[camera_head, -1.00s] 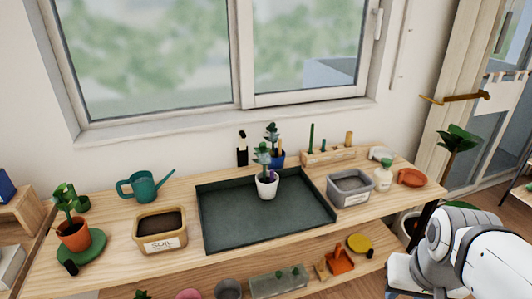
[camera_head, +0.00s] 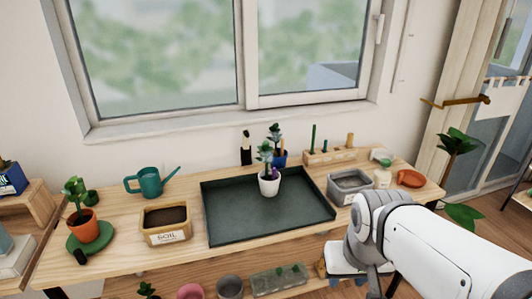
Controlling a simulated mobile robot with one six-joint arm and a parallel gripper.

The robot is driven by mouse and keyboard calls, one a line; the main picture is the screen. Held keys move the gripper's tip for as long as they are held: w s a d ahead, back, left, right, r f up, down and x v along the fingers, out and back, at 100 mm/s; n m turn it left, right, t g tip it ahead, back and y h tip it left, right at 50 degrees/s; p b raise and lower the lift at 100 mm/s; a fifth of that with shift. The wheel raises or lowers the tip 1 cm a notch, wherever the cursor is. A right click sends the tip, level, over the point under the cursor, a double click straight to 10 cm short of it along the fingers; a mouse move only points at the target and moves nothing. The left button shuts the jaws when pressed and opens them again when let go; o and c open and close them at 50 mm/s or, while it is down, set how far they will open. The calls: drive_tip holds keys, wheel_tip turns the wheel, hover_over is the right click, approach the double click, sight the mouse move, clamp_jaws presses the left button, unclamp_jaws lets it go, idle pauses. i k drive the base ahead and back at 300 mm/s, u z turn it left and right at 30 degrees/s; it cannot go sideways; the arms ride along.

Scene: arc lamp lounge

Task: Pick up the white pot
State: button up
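The white pot (camera_head: 269,186) holds a small green plant and stands upright on the dark green tray (camera_head: 230,222), towards its back edge. A blue pot (camera_head: 281,157) with another plant stands just behind it, near the wall. My white and grey arm shows at the lower right, in front of the bench and apart from the white pot. My gripper itself is not visible in this view.
A soil bin (camera_head: 166,222) stands left of the tray and a grey bin (camera_head: 350,184) right of it. A teal watering can (camera_head: 149,182), a terracotta pot (camera_head: 84,227) and an orange dish (camera_head: 410,178) also stand on the bench. The tray's front is clear.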

sight(267, 155)
drive_tip(key=z, duration=0.05)
drive_tip(key=i, duration=1)
drive_tip(key=u, duration=0.05)
